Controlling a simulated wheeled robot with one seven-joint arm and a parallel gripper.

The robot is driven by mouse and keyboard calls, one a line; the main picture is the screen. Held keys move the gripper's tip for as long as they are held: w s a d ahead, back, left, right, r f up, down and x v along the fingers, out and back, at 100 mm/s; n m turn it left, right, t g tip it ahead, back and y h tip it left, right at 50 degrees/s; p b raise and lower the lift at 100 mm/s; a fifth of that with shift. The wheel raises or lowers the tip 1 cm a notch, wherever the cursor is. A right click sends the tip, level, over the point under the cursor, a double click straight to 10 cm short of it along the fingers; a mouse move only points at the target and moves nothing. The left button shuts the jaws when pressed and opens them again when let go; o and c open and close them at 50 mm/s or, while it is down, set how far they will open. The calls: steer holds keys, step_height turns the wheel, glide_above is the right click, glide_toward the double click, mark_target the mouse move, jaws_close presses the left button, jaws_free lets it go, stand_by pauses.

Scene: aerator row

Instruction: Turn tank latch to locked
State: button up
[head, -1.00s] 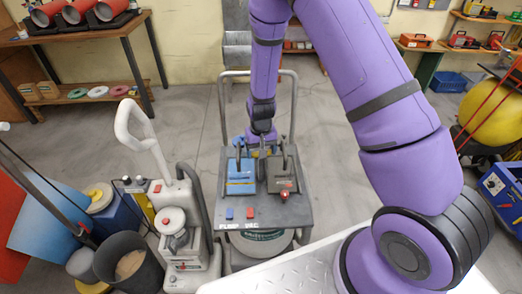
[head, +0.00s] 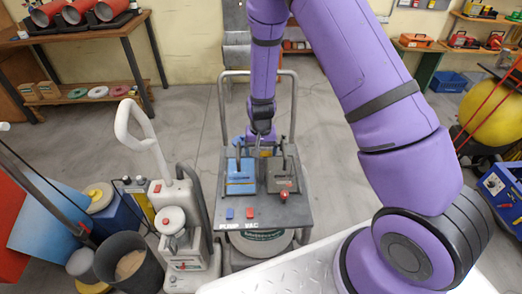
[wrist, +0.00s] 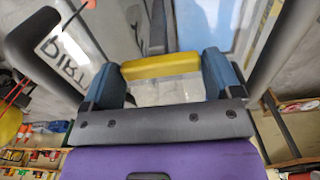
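A grey cart (head: 265,214) with a blue tank lid (head: 240,176) and a dark grey tank lid (head: 283,178) stands in the middle of the head view. A small yellow piece (head: 266,152) shows at the back between the lids. In the wrist view a yellow bar (wrist: 160,66) lies crosswise between my blue fingertips; it looks like the latch handle. My gripper (head: 262,130) is above the back of the cart, fingers wide apart, in the wrist view (wrist: 162,80). Whether the fingers touch the bar's ends is unclear. The latch's pivot and lock marks cannot be made out.
The cart's tall push handle (head: 222,110) rises around my forearm. Black levers stand on both lids. A red knob (head: 285,194), a blue switch (head: 229,214) and a red switch (head: 250,213) are nearer. A white-handled machine (head: 178,222) stands close at left.

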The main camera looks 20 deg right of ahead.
steer(key=shift+o, duration=0.9)
steer(key=shift+r, duration=0.1)
step_height(320, 180, up, 11)
steer(key=shift+f, duration=0.2)
steer(key=s+d+r+n+t, duration=0.1)
steer(key=s+r, duration=0.2)
steer(key=r, duration=0.5)
steer(key=s+d+r+t+y, duration=0.1)
steer(key=s+r, duration=0.3)
steer(key=r, duration=0.3)
steer(key=s+d+r+n+t, duration=0.1)
steer(key=s+r, duration=0.2)
steer(key=r, duration=0.5)
steer(key=s+d+r, duration=0.1)
steer(key=s+r, duration=0.2)
steer(key=s, duration=0.3)
steer(key=s+d+r+n+t, duration=0.1)
steer(key=s+r, duration=0.2)
steer(key=s, duration=0.4)
steer(key=s+d+r+t+h, duration=0.1)
steer(key=s+r, duration=0.3)
steer(key=s, duration=0.2)
steer(key=shift+s+d+n, duration=0.2)
steer(key=shift+d+n, duration=0.2)
